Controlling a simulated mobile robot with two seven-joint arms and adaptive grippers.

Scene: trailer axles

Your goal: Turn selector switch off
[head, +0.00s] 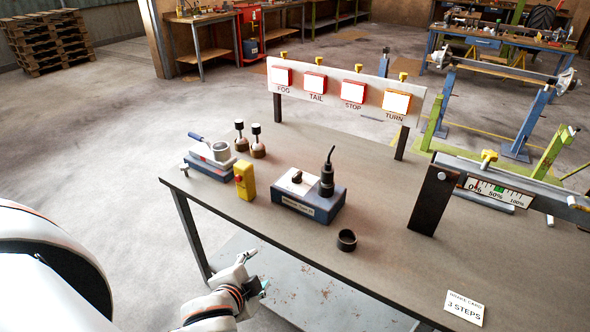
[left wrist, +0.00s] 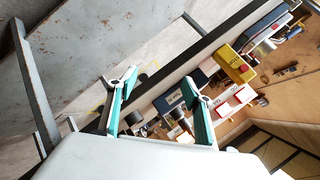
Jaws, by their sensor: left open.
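The selector switch is likely the small black knob (head: 297,176) on the white top of a blue-grey box (head: 312,212). The box stands on the table, and a black plug with a cable (head: 327,178) stands in its right part. My left gripper (head: 252,273) is open and empty, beyond the table's front-left edge and apart from the box. In the left wrist view its two teal fingers (left wrist: 158,80) are spread, with the table's things beyond them. The knob's pointing direction is too small to tell. My right gripper is not in view.
A yellow box with a red button (head: 245,180) stands left of the switch box. A black ring (head: 347,240) lies in front. A light board (head: 345,92) with bright FOG, TAIL, STOP and TURN panels stands behind. A gauge beam (head: 500,187) rises at right.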

